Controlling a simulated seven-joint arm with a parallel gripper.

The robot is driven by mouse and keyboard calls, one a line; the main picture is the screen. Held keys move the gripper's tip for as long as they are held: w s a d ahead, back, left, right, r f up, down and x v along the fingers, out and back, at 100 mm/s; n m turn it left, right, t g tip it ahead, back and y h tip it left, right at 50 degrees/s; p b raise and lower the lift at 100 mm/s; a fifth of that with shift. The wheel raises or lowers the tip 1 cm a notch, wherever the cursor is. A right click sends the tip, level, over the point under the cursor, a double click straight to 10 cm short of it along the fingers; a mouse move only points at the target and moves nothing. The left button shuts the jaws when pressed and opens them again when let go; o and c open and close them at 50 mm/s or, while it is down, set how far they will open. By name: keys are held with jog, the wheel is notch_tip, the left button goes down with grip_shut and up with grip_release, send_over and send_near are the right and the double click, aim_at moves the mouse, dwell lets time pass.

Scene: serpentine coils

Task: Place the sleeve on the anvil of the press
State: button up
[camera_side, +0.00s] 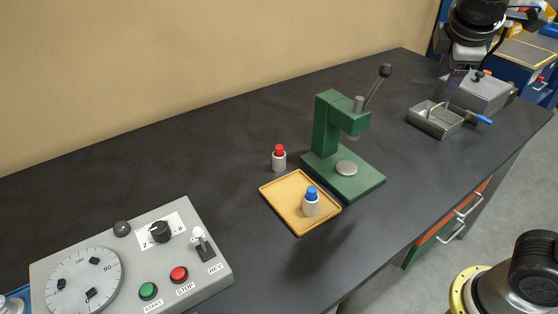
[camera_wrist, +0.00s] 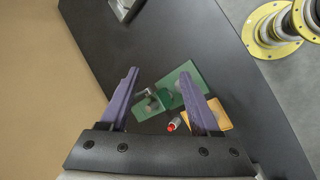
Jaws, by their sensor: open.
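The green arbor press (camera_side: 331,135) stands mid-bench with its lever raised; its anvil, a bare grey disc (camera_side: 347,168), sits on the green base. A pale cylinder with a blue top (camera_side: 311,203) stands upright on the yellow tray (camera_side: 272,191). A pale cylinder with a red top (camera_side: 279,158) stands on the bench behind the tray. I cannot tell which is the sleeve. My gripper (camera_side: 462,86) is high at the back right, far from both. In the wrist view my gripper (camera_wrist: 158,74) is open and empty; its right finger hides part of the tray (camera_wrist: 216,118).
A metal tray (camera_side: 435,120) with a blue-handled tool (camera_side: 478,118) and a grey box (camera_side: 483,92) lie at the back right. A control panel (camera_side: 130,265) with dial and buttons fills the front left. The black bench between is clear.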

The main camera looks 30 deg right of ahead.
jog(key=w+a+n+t+h, duration=0.25)
jog(key=w+a+n, duration=0.2)
jog(key=w, duration=0.35)
jog(key=w+a+n+t+h, duration=0.1)
jog(key=w+a+n+h, duration=0.2)
jog(key=w+n, duration=0.4)
jog(key=w+a+f+n+t+h, duration=0.15)
jog(key=w+a+n+t, duration=0.55)
jog(key=a, duration=0.7)
jog(key=g, duration=0.1)
send_near(278, 152)
jog(key=x, duration=0.3)
jog(key=shift+w+d+r, duration=0.15)
jog(key=shift+d+r, duration=0.1)
jog(key=shift+w+d+f, duration=0.15)
jog(key=shift+f, duration=0.05)
jog(key=shift+w+d, duration=0.25)
jog(key=x, duration=0.6)
jog(key=shift+w+d, duration=0.1)
jog(key=shift+w, duration=0.1)
jog(key=shift+c, duration=0.2)
